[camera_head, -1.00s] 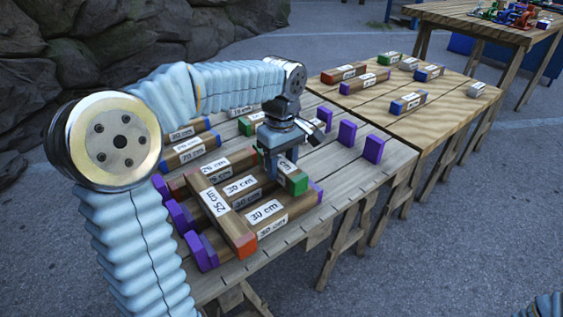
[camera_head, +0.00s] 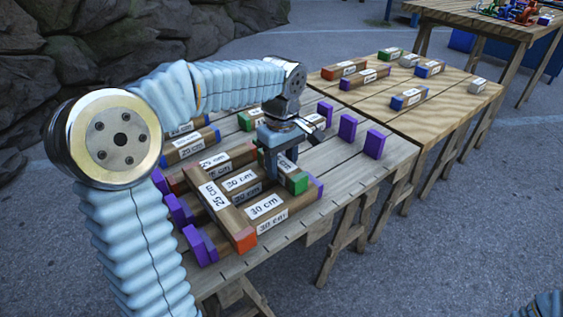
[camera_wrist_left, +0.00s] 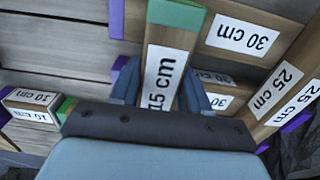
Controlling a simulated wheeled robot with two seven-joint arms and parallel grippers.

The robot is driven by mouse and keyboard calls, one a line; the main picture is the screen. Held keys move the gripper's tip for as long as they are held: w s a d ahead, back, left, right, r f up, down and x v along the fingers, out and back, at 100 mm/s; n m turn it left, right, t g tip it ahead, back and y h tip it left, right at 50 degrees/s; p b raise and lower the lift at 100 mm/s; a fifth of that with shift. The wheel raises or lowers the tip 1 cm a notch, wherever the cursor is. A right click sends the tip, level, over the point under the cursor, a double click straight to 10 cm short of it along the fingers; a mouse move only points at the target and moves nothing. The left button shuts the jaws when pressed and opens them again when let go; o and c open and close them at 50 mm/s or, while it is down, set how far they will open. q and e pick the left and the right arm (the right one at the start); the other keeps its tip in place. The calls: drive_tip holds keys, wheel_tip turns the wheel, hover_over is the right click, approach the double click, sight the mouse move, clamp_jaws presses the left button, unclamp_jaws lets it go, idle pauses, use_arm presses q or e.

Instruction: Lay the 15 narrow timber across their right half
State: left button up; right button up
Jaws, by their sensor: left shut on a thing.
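My left gripper (camera_head: 281,168) is shut on a narrow green-ended 15 cm timber (camera_head: 297,183), with a finger on each side of it. The timber also shows in the left wrist view (camera_wrist_left: 171,45). It is over the right half of the 30 cm timbers (camera_head: 265,206), which lie side by side and have purple right ends. I cannot tell whether it touches them. A 25 cm timber (camera_head: 222,203) with an orange-red near end lies across their left half. My right gripper is out of view.
Purple upright blocks (camera_head: 347,128) stand at the right of the slatted table (camera_head: 375,165), and more (camera_head: 200,246) stand at its left. Blue-ended timbers (camera_head: 190,148) lie behind the stack. A second table (camera_head: 455,108) holds several loose timbers. My left arm hides part of the back.

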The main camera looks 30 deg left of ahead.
use_arm(q)
drive_tip(key=shift+f, duration=0.1)
drive_tip(key=o, duration=1.2)
wheel_tip(320, 180, up, 14)
drive_tip(key=shift+f+p, duration=0.1)
drive_tip(key=shift+p, duration=1.05)
